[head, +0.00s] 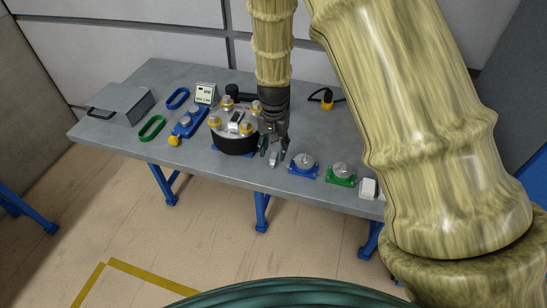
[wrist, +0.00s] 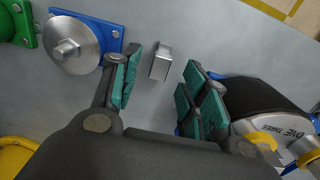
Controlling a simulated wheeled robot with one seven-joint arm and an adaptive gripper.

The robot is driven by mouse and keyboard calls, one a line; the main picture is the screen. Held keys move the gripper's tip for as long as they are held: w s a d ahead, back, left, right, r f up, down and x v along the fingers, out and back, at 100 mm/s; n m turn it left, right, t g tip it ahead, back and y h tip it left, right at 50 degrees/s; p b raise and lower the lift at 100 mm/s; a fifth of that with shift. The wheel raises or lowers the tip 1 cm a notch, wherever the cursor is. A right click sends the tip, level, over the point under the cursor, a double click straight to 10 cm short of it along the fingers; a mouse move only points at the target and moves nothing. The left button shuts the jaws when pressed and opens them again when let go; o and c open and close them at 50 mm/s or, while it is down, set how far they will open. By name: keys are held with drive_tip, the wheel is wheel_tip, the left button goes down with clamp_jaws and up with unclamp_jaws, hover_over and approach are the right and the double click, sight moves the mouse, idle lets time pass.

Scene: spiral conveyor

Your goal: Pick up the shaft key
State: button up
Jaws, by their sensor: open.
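The shaft key (wrist: 161,64) is a small silver-grey block lying on the grey table. In the wrist view it lies between and just beyond the fingertips. In the head view the key (head: 273,159) shows at the tip of my gripper, near the table's front edge. My gripper (head: 274,146) points down with dark fingers and green pads. In the wrist view my gripper (wrist: 155,82) is open, one finger on each side of the key's line, with nothing held. I cannot tell how high the fingertips are above the table.
A round black-sided fixture with yellow-topped posts (head: 237,143) stands close left of my gripper. A blue-based disc part (head: 303,164) and a green-based one (head: 341,173) sit to the right. A grey box (head: 119,104) is far left. Bare table (head: 190,80) lies behind.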

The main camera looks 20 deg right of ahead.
sight(274, 155)
drive_tip(key=shift+f+p, duration=0.7)
drive_tip(key=shift+f, duration=1.25)
drive_tip(key=shift+c, duration=0.2)
clamp_jaws()
